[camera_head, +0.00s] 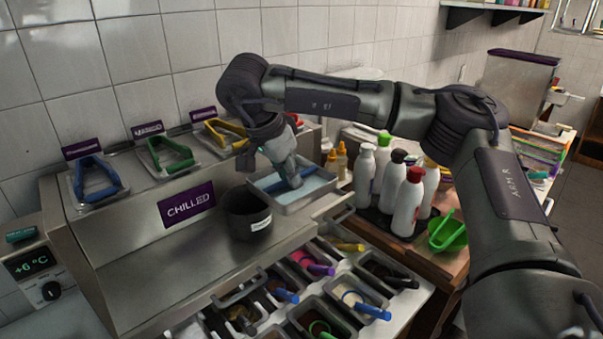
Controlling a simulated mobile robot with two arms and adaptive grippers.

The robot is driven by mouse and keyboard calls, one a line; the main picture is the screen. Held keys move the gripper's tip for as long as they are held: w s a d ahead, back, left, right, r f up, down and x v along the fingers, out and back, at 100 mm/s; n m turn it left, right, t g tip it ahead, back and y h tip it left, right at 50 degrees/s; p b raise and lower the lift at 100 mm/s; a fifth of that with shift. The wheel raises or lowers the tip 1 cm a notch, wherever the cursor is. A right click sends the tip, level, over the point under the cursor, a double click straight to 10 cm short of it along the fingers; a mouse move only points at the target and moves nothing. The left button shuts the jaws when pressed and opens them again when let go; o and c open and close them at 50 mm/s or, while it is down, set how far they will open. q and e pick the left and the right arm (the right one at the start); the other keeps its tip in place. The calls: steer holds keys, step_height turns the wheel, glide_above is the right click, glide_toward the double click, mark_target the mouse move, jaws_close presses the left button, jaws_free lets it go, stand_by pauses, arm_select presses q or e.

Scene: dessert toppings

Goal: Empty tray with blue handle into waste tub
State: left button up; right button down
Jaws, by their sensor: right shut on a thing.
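My right gripper (294,181) points down over a metal tray (297,205) with pale blue inside, at the right end of the chilled counter. A dark round tub (246,222) with a white label stands just left of this tray; the label is unreadable. A tray with a blue handle (94,180) sits in the leftmost place of the raised counter, far from my gripper. My left gripper does not show.
Trays with a green handle (170,153) and a yellow handle (225,134) sit beside the blue one. Several bottles (406,202) and a green bowl (447,232) stand right of my gripper. Several topping bins with scoops fill the front. The steel counter (150,272) is bare at left.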

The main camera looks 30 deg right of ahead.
steer(key=a+r+p, duration=0.2)
steer(key=a, duration=1)
steer(key=shift+s+r, duration=0.3)
steer(key=shift+r, duration=0.05)
